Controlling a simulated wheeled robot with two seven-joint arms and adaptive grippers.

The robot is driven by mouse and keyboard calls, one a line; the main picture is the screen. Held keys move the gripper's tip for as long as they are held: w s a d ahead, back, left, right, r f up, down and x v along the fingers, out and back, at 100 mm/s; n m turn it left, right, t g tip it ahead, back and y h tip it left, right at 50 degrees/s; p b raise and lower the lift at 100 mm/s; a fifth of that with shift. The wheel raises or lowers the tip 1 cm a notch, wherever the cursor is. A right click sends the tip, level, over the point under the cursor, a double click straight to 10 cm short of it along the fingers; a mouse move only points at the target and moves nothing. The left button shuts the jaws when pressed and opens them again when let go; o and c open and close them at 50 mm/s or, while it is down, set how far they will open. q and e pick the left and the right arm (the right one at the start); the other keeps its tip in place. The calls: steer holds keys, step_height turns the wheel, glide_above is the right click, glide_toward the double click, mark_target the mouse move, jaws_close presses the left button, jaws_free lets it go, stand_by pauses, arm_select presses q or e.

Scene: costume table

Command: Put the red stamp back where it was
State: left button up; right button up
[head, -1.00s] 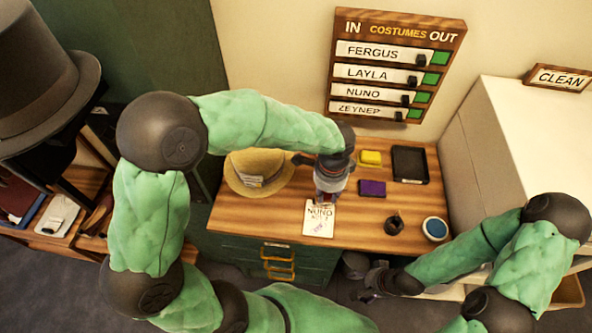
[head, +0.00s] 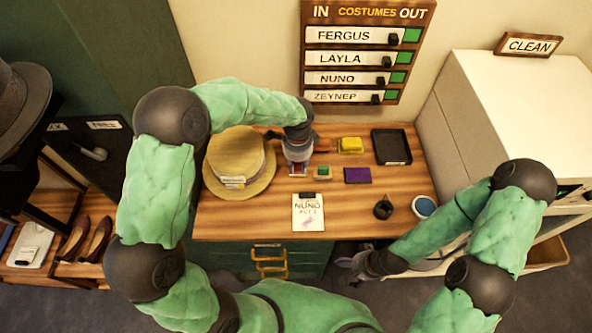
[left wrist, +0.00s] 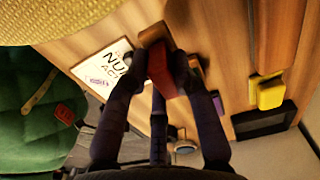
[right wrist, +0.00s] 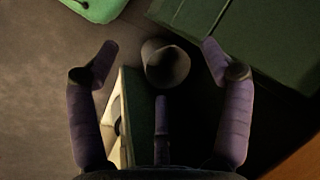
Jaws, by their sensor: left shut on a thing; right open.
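The red stamp (left wrist: 165,75) is held between the fingers of my left gripper (left wrist: 165,62), with a brown block-like part beside the red. In the head view my left gripper (head: 297,166) is above the wooden table, right of the straw hat and behind the white card (head: 308,212). Fingers hide much of the stamp, and I cannot tell whether it touches the table. The card reads NUNO and has a purple mark. My right gripper (right wrist: 160,70) is open and empty, low in front of the table.
A green-topped piece (head: 322,172), a purple pad (head: 357,175), a yellow piece (head: 350,145) and a black tray (head: 392,147) lie right of my left gripper. The straw hat (head: 238,160) is close on its left. A dark small object (head: 383,208) and a blue round container (head: 424,206) stand front right.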

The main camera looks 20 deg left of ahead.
mark_target(296, 170)
arm_select(q)
steer(key=shift+w+a+f, duration=0.3)
steer(key=shift+w+f, duration=0.15)
steer(key=shift+f, duration=0.25)
steer(key=shift+w+a+f+b, duration=0.15)
steer(key=shift+f+b, duration=0.35)
steer(key=shift+f, duration=1.2)
steer(key=shift+f, duration=0.15)
steer(key=o, duration=0.9)
step_height(296, 170, up, 12)
steer(key=shift+r+p, duration=0.2)
steer(key=shift+p, duration=0.95)
